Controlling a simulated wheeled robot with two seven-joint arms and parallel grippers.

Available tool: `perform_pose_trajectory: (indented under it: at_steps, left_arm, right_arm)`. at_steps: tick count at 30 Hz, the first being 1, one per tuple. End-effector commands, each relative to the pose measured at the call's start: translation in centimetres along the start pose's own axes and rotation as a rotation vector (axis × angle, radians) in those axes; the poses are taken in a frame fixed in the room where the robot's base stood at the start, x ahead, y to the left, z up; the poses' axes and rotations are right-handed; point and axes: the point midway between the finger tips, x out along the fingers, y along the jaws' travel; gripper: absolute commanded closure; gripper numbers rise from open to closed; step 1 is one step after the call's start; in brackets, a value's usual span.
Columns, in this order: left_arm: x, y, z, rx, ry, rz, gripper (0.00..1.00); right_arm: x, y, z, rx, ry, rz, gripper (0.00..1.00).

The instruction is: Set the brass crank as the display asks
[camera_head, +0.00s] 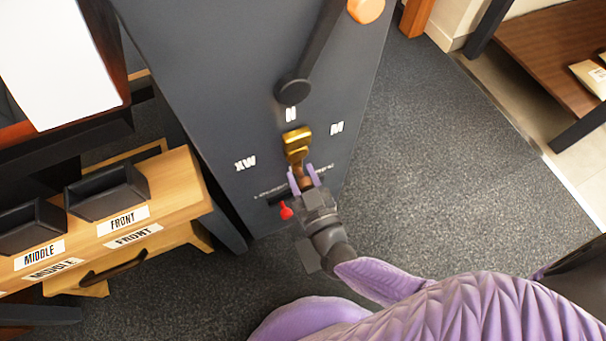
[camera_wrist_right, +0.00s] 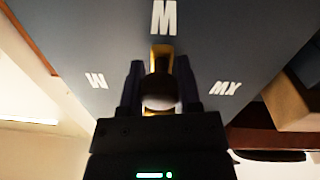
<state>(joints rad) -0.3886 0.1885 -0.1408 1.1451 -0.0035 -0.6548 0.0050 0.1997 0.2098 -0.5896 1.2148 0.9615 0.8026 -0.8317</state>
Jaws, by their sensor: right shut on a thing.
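The brass crank (camera_head: 296,137) sits on the grey panel face (camera_head: 220,90) in the head view, among white letter marks. XW (camera_head: 245,163) is at its left, a mark too small to read surely (camera_head: 291,114) is just above, and M (camera_head: 337,128) is at upper right. My right gripper (camera_head: 305,178) is shut on the crank's handle. In the right wrist view, the brass (camera_wrist_right: 161,55) shows between the dark fingers, below a mark reading M as pictured. No readable display shows. My left gripper is not in view.
A black lever with an orange knob (camera_head: 366,9) is above the crank. A small red piece (camera_head: 286,210) is beside my gripper. At left, a wooden stand (camera_head: 180,195) holds black bins labelled FRONT and MIDDLE. Carpet at right is clear.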

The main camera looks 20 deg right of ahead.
Motion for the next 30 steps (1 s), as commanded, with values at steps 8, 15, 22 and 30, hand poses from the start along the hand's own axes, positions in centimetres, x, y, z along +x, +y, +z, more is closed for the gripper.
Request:
perform_pose_trajectory:
  at_steps: [8, 15, 22, 30]
  left_arm:
    - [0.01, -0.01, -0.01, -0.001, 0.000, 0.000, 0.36]
    - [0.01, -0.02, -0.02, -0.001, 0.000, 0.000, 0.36]
    - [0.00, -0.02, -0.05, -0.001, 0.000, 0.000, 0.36]
    - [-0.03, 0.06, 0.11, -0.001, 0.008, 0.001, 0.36]
  right_arm:
    - [-0.03, 0.00, 0.04, 0.000, -0.001, 0.000, 1.00]
    - [-0.03, 0.00, 0.04, 0.000, -0.001, 0.000, 1.00]
    - [-0.04, 0.00, 0.05, 0.000, -0.001, 0.000, 1.00]
    - [-0.02, 0.26, 0.00, -0.039, 0.000, 0.001, 1.00]
